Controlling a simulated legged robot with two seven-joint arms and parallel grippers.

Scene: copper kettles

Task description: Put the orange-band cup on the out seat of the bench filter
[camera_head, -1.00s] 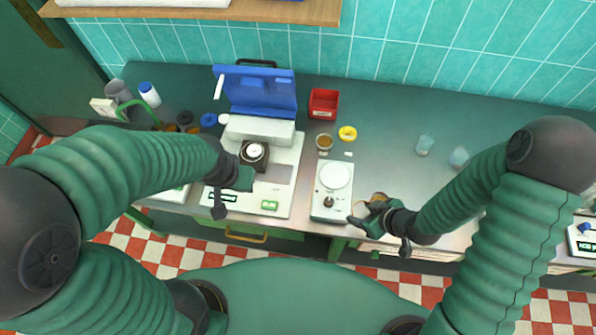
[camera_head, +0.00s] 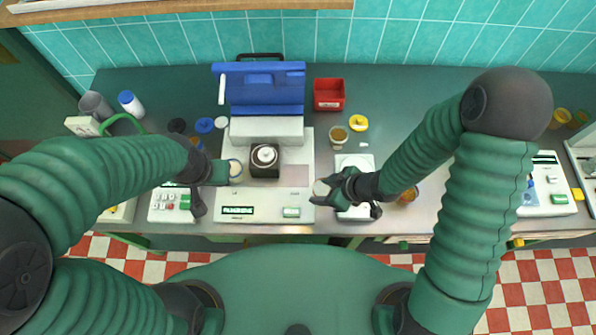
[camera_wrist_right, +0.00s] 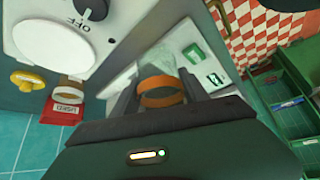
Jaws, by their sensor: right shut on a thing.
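The orange-band cup (camera_wrist_right: 162,92) is between the fingers of my right gripper (camera_wrist_right: 165,88) in the right wrist view, its orange band facing the camera. In the head view my right gripper (camera_head: 330,188) is shut on it; the cup's pale round top (camera_head: 321,187) shows. It is over the gap between the white plate unit and the bench filter (camera_head: 245,200). The bench filter has a raised blue lid (camera_head: 265,88), a black block (camera_head: 264,160) and a green display. My left gripper (camera_head: 222,172) is beside a pale-rimmed cup (camera_head: 236,170); its jaws are unclear. I cannot identify the out seat.
A white plate unit (camera_head: 355,165) with a dial stands right of the filter, partly under my right gripper. An amber jar (camera_head: 408,195) is by my right wrist.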

